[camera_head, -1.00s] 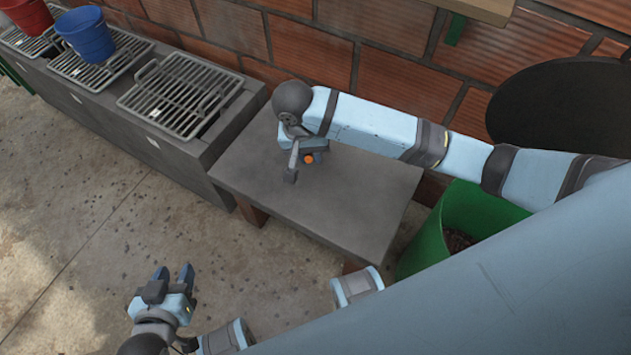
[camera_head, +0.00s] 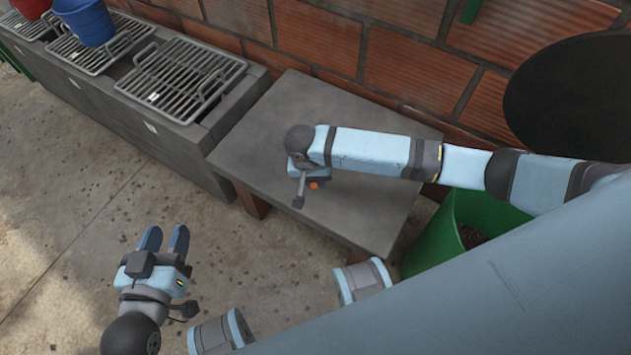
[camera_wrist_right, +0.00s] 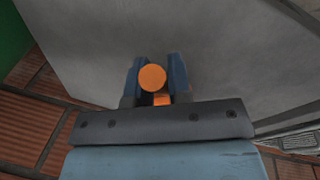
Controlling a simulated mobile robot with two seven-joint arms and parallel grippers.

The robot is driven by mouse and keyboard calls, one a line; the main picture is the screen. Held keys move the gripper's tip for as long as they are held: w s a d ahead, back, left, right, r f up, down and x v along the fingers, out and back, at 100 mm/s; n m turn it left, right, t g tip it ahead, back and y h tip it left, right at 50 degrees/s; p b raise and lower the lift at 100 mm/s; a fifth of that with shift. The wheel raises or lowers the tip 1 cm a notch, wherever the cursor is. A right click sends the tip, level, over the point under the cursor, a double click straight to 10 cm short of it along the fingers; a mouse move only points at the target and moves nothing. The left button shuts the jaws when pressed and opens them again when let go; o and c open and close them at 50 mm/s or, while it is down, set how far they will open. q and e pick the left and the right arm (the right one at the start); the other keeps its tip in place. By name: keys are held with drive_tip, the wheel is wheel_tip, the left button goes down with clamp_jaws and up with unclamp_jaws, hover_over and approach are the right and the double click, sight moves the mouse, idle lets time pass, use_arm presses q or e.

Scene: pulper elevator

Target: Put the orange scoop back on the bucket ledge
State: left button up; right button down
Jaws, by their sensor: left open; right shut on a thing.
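My right gripper (camera_wrist_right: 157,75) is shut on the scoop, over the grey table. I cannot tell whether the scoop touches the tabletop. My left gripper (camera_head: 165,238) is open and empty, over the floor at lower left. A blue bucket (camera_head: 84,22) stands on a grate at upper left.
The grey table (camera_head: 285,110) is otherwise bare. A block with metal grates (camera_head: 180,80) adjoins its left side. A red bucket (camera_head: 30,6) is at far upper left. A green bin (camera_head: 435,242) with brown contents stands right of the table. A brick wall (camera_head: 320,40) is behind.

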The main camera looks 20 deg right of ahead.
drive_tip(key=shift+f, duration=0.5)
use_arm(q)
drive_tip(key=shift+d+r, duration=0.2)
drive_tip(key=shift+r, duration=0.1)
use_arm(e)
drive_tip(key=c, duration=1.1)
unclamp_jaws()
drive_tip(key=shift+f, duration=0.1)
use_arm(q)
drive_tip(key=shift+a+f, duration=0.1)
drive_tip(key=shift+f, duration=0.1)
use_arm(e)
drive_tip(key=shift+o, duration=0.2)
